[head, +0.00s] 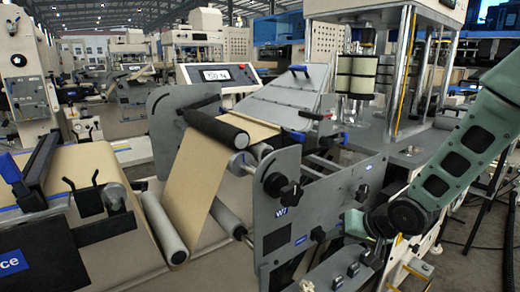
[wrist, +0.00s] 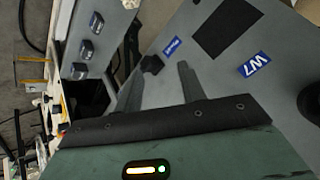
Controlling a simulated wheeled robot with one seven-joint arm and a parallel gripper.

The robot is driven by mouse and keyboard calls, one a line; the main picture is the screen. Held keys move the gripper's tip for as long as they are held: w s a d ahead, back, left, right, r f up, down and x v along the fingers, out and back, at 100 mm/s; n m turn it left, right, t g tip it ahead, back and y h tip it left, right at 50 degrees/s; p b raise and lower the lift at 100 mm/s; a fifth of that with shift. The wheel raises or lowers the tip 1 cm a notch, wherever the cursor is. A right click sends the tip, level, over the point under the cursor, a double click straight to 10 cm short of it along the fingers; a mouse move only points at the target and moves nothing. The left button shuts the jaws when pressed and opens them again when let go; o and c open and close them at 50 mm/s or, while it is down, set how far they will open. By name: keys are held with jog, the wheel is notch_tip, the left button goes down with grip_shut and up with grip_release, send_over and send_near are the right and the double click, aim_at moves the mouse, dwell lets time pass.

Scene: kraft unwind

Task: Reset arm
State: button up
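My arm (head: 455,160), green with black panels, reaches in from the right in the head view and bends at a dark round joint near the W7 machine's side plate. In the wrist view my gripper (wrist: 164,66) has two dark fingers standing apart with nothing between them. Its fingertips cannot be made out in the head view. The grey side plate (wrist: 285,30) with its blue W7 label (wrist: 254,65) lies beyond the fingers. A black knob (wrist: 152,63) shows close to the left fingertip; whether they touch cannot be told.
The unwind machine carries a brown kraft web (head: 205,175) over a black roller (head: 217,130) and past a grey roller (head: 163,227). Black knobs (head: 290,193) stick out from its side plate. A control screen (head: 217,74) stands behind. Open floor (head: 470,240) shows at lower right, with cables.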

jog(key=s+a+r+n+g+h+p, duration=0.1)
jog(key=s+r, duration=0.3)
jog(key=s, duration=0.6)
jog(key=s+a+r+n+g+h+p, duration=0.1)
jog(key=s+a+r+n+g, duration=0.2)
jog(key=s, duration=0.7)
jog(key=s+a+r+n+g+h+p, duration=0.1)
jog(key=s+r+n, duration=0.3)
jog(key=s, duration=0.6)
jog(key=shift+a+r+g+h+p, duration=0.35)
jog(key=shift+a+r+g+h, duration=0.15)
jog(key=shift+a+r+g, duration=0.3)
